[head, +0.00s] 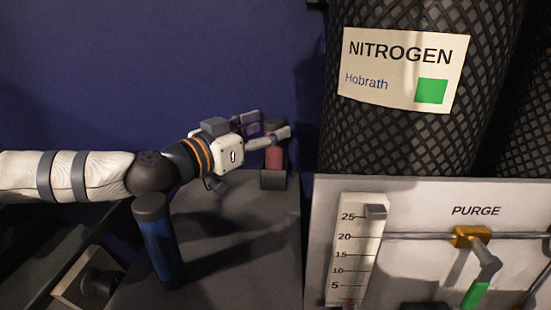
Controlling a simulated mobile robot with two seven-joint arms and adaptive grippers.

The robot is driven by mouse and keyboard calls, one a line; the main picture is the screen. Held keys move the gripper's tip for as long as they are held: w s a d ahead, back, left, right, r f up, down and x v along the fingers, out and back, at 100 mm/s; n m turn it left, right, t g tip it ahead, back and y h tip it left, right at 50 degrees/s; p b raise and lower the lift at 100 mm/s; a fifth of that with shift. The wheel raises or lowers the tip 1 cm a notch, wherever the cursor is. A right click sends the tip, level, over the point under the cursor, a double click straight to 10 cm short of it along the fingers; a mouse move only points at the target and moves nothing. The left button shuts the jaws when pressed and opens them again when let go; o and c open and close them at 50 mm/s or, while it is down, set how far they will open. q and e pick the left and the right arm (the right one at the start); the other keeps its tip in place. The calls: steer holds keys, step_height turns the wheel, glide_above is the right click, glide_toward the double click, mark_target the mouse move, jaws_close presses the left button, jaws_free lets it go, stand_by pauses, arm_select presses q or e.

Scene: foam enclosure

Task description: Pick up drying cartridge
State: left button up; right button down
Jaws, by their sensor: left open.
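Two cartridge-like cylinders are in the head view. A pinkish-red one with a dark cap (274,158) stands upright in a small dark block at the back right of the dark bench. A blue one with dark ends (163,245) stands nearer, at the bench's left side, below my left arm. My left gripper (272,125) is open, its fingers reaching to the top of the red cylinder. The nearer finger crosses in front of it, just below the cap; whether the fingers touch it I cannot tell. My right gripper is not in view.
A large mesh-covered nitrogen cylinder (395,140) and a white panel (420,270) with a flow scale (355,245) and a purge valve (472,237) stand on the right. A blue wall (150,70) is behind. The bench top (235,240) is clear between the cylinders.

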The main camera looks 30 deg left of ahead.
arm_select(q)
steer(key=x, duration=0.3)
steer(key=shift+w, duration=0.2)
jaws_close()
